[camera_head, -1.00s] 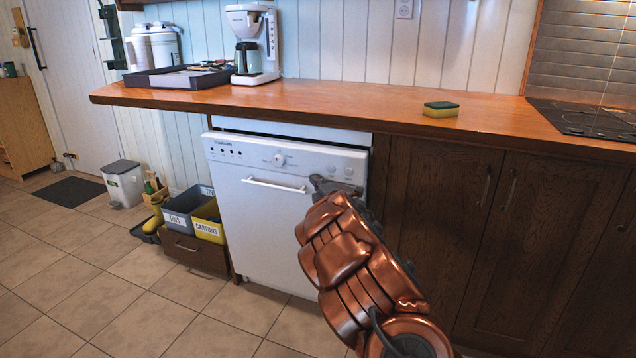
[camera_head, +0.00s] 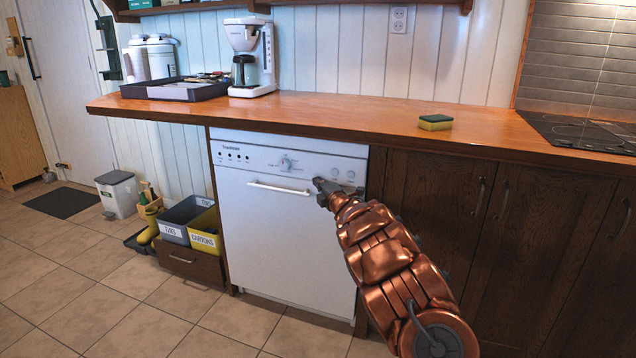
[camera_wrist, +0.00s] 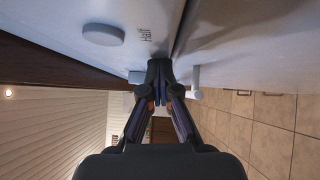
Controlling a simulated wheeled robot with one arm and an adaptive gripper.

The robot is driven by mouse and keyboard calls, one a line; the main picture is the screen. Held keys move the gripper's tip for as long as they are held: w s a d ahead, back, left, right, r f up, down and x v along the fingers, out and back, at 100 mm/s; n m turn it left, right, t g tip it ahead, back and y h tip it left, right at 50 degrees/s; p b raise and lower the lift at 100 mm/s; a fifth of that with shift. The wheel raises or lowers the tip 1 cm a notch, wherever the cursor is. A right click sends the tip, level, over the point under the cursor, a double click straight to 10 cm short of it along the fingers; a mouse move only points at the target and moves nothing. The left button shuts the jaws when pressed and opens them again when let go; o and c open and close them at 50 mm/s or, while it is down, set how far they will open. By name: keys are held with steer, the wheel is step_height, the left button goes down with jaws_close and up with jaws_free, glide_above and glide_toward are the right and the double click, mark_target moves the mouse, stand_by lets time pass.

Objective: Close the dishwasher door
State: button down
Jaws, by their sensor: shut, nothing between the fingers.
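The white dishwasher door (camera_head: 270,235) stands upright under the wooden counter and looks flush with the cabinet fronts in the head view. Its bar handle (camera_head: 279,188) runs below the control panel with a round dial. My gripper (camera_head: 319,184) is shut and empty, its tips at the door's upper right, just right of the handle. I cannot tell whether the tips touch the door. In the wrist view, the fingers (camera_wrist: 159,98) are together close to the white front, with a panel button (camera_wrist: 103,34) beside them.
The wooden counter (camera_head: 330,110) overhangs the dishwasher. It bears a coffee maker (camera_head: 266,60), a dark tray (camera_head: 160,91) and a sponge (camera_head: 435,123). Grey and yellow bins (camera_head: 205,238) stand left of the dishwasher. Dark cabinets (camera_head: 440,240) are on the right. The tiled floor in front is open.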

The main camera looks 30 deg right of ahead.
steer(key=r, duration=0.1)
steer(key=d+r, duration=0.1)
steer(key=r, duration=0.1)
steer(key=shift+s+d+r+t+h, duration=0.1)
steer(key=shift+d+r+t+h, duration=0.1)
steer(key=shift+r+t+h, duration=0.15)
steer(key=shift+a+f, duration=0.1)
steer(key=shift+f, duration=0.05)
steer(key=shift+s+a+f+b, duration=0.1)
steer(key=shift+a+f+b, duration=0.15)
steer(key=shift+f+b, duration=0.25)
steer(key=shift+s+a+f+b, duration=0.15)
steer(key=shift+s+f, duration=0.05)
steer(key=shift+f, duration=0.2)
steer(key=shift+s+a+f+b, duration=0.15)
steer(key=shift+f, duration=0.2)
steer(key=p, duration=0.1)
glide_toward(319, 170)
steer(key=s+a+f, duration=0.2)
steer(key=a, duration=0.2)
steer(key=shift+v, duration=1.4)
steer(key=shift+a+p, duration=0.15)
steer(key=shift+p, duration=0.15)
